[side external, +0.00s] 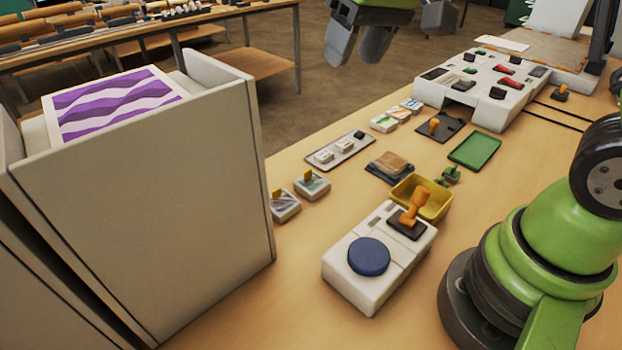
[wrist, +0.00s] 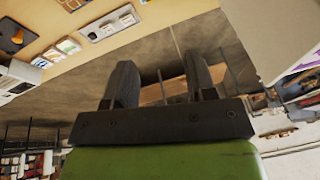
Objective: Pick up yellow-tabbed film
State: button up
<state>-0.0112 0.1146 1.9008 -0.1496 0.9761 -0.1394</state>
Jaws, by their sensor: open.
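Two small pale blocks with yellow tabs, a nearer one (side external: 286,208) and a farther one (side external: 313,187), sit side by side on the wooden table in the side external view. Each has a grey, film-like top; I cannot tell which one is the yellow-tabbed film. My gripper (side external: 356,56) is high at the top of the side view, up and to the right of both blocks in the picture and well apart from them. In the wrist view my gripper (wrist: 161,64) has its two dark fingers spread with nothing between them. I cannot make out the yellow tabs in the wrist view.
A tall beige cabinet (side external: 190,205) stands left of the blocks. A grey tray (side external: 340,150), a yellow bin (side external: 436,205), a white unit with a blue button (side external: 369,257), a green tray (side external: 474,151) and a white machine (side external: 497,116) occupy the table.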

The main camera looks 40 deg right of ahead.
jog(key=w+f+n+g, duration=0.1)
jog(key=w+f+g, duration=0.1)
jog(key=w+f, duration=0.6)
jog(key=n+g+h, duration=0.1)
send_over(312, 177)
jog(key=f, duration=1.1)
jog(key=shift+s+a+f, duration=0.15)
jog(key=shift+s+a, duration=0.05)
jog(key=shift+a, duration=0.15)
jog(key=shift+w+a+f, duration=0.1)
jog(key=shift+w+f, duration=0.1)
jog(key=shift+f, duration=1.4)
jog(key=shift+w+f, duration=0.15)
jog(key=shift+f, duration=1.4)
jog(key=shift+c, duration=0.5)
grip_shut()
